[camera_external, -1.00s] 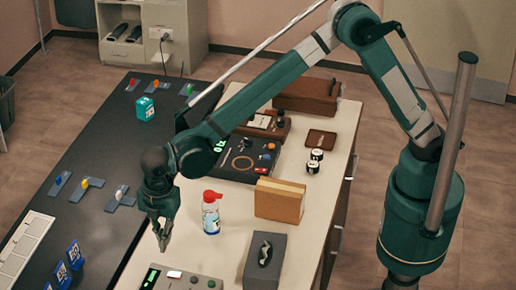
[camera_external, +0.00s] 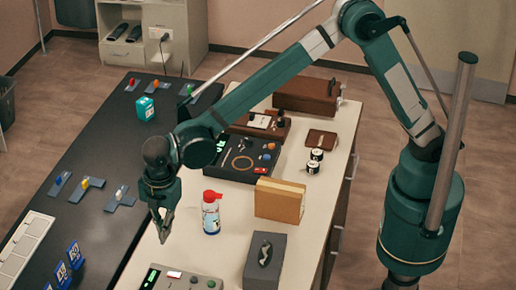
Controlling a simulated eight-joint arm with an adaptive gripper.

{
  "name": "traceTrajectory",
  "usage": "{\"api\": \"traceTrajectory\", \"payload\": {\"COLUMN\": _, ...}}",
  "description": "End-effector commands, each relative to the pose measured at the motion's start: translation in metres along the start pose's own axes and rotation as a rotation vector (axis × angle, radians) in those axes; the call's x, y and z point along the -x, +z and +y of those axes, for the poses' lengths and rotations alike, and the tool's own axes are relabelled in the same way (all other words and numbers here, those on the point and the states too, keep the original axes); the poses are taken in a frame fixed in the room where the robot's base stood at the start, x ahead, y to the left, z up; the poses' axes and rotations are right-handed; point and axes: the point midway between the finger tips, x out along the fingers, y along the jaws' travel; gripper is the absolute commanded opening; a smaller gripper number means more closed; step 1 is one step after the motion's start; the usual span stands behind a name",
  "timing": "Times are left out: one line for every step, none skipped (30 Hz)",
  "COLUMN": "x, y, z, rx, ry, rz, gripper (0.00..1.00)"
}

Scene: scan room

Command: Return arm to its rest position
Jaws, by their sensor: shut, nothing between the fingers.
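My gripper (camera_external: 163,236) hangs fingers down above the near left part of the cream table (camera_external: 215,258), close to its border with the dark surface. Its fingertips are together and hold nothing. My green arm reaches over the table from its base at the right. The gripper is left of a white spray can with a red cap (camera_external: 211,213) and apart from it.
A grey control box (camera_external: 180,280) lies below the gripper at the front edge. A grey tissue box (camera_external: 265,262) and a tan box (camera_external: 280,200) stand to the right. The dark surface (camera_external: 125,235) beside the gripper is bare.

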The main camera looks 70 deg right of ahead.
Motion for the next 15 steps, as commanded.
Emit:
{"api": "traceTrajectory", "payload": {"x": 0.005, "y": 0.008, "z": 0.0, "rx": -0.014, "ry": 0.004, "rz": 0.003, "gripper": 0.0}}
{"api": "traceTrajectory", "payload": {"x": 0.009, "y": 0.013, "z": 0.001, "rx": -0.025, "ry": 0.006, "rz": 0.005, "gripper": 0.0}}
{"api": "traceTrajectory", "payload": {"x": 0.013, "y": 0.019, "z": 0.002, "rx": -0.04, "ry": 0.011, "rz": 0.008, "gripper": 0.0}}
{"api": "traceTrajectory", "payload": {"x": 0.017, "y": 0.025, "z": 0.002, "rx": -0.052, "ry": 0.015, "rz": 0.011, "gripper": 0.0}}
{"api": "traceTrajectory", "payload": {"x": 0.022, "y": 0.031, "z": 0.002, "rx": -0.064, "ry": 0.018, "rz": 0.014, "gripper": 0.0}}
{"api": "traceTrajectory", "payload": {"x": 0.027, "y": 0.039, "z": 0.002, "rx": -0.082, "ry": 0.023, "rz": 0.018, "gripper": 0.0}}
{"api": "traceTrajectory", "payload": {"x": 0.032, "y": 0.045, "z": 0.002, "rx": -0.096, "ry": 0.027, "rz": 0.021, "gripper": 0.0}}
{"api": "traceTrajectory", "payload": {"x": 0.036, "y": 0.052, "z": 0.002, "rx": -0.111, "ry": 0.031, "rz": 0.024, "gripper": 0.0}}
{"api": "traceTrajectory", "payload": {"x": 0.042, "y": 0.061, "z": 0.002, "rx": -0.13, "ry": 0.037, "rz": 0.029, "gripper": 0.0}}
{"api": "traceTrajectory", "payload": {"x": 0.046, "y": 0.068, "z": 0.002, "rx": -0.146, "ry": 0.041, "rz": 0.033, "gripper": 0.0}}
{"api": "traceTrajectory", "payload": {"x": 0.05, "y": 0.074, "z": 0.001, "rx": -0.16, "ry": 0.045, "rz": 0.036, "gripper": 0.0}}
{"api": "traceTrajectory", "payload": {"x": 0.056, "y": 0.083, "z": 0.0, "rx": -0.179, "ry": 0.051, "rz": 0.041, "gripper": 0.0}}
{"api": "traceTrajectory", "payload": {"x": 0.06, "y": 0.09, "z": 0.0, "rx": -0.195, "ry": 0.055, "rz": 0.044, "gripper": 0.0}}
{"api": "traceTrajectory", "payload": {"x": 0.064, "y": 0.097, "z": -0.001, "rx": -0.21, "ry": 0.059, "rz": 0.048, "gripper": 0.0}}
{"api": "traceTrajectory", "payload": {"x": 0.069, "y": 0.105, "z": -0.001, "rx": -0.229, "ry": 0.065, "rz": 0.053, "gripper": 0.0}}
